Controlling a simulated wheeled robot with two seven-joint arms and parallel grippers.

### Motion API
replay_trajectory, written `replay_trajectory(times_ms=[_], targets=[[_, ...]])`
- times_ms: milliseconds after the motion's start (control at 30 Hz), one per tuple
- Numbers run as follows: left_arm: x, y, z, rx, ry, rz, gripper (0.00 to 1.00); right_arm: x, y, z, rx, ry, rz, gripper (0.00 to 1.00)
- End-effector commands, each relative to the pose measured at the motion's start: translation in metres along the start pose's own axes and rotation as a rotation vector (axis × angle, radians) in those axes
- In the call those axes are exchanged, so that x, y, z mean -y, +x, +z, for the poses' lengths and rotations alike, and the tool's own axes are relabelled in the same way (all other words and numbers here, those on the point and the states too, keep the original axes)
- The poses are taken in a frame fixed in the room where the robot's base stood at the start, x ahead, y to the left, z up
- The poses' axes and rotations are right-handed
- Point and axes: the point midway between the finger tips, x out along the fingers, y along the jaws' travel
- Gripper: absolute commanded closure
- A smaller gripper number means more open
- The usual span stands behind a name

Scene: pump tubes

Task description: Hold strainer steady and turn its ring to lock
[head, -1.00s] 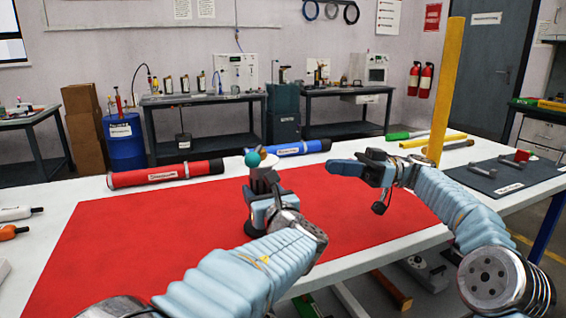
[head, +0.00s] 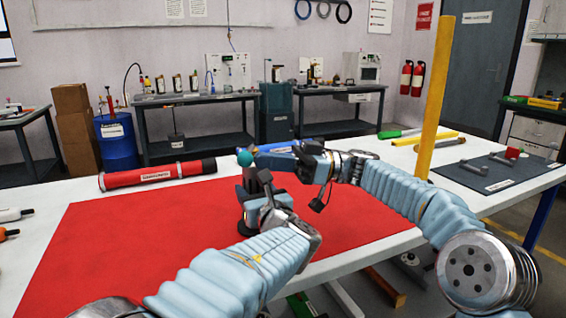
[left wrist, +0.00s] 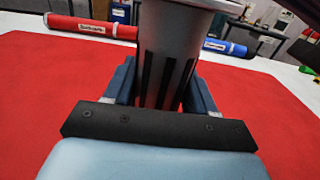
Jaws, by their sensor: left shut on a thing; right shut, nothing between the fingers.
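The strainer (left wrist: 168,60), a grey cylinder with dark vertical slots, stands upright over the red mat in the left wrist view. My left gripper (left wrist: 160,90) is shut on it, one blue finger on each side. The ring is not clearly visible, and my grippers hide much of the strainer.
The red mat (head: 120,240) is mostly clear. A red tube (head: 150,175) lies behind it at the left, and a blue tube (head: 285,149) lies partly hidden behind my right gripper. A yellow post (head: 436,100) stands at the right, near a dark tray (head: 490,180).

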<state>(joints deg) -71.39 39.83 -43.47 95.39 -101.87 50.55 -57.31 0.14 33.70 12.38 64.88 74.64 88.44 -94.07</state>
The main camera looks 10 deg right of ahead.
Motion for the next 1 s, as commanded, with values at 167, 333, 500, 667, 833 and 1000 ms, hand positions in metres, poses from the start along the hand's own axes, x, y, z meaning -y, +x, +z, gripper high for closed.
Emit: replay_trajectory(times_ms=[167,333,500,667,833,1000], targets=[[0.0,0.0,0.0,0.0,0.0,0.0,0.94,0.0,0.001,0.0,0.0,0.0,0.0,1.0],[0.0,0.0,0.0,0.0,0.0,0.0,0.94,0.0,0.003,0.0,0.0,0.001,0.0,1.0],[0.0,0.0,0.0,0.0,0.001,-0.001,0.93,0.001,0.018,0.002,0.0,0.002,-0.002,1.0],[0.002,-0.001,0.0,0.0,0.003,-0.004,0.93,0.002,0.02,0.002,0.001,0.002,-0.004,1.0],[0.003,-0.001,0.0,0.0,0.004,-0.006,0.93,0.002,0.021,0.002,0.0,0.001,-0.006,1.0],[0.003,-0.001,-0.001,0.0,0.004,-0.007,0.93,0.003,0.009,0.002,0.0,0.001,-0.004,1.0]])
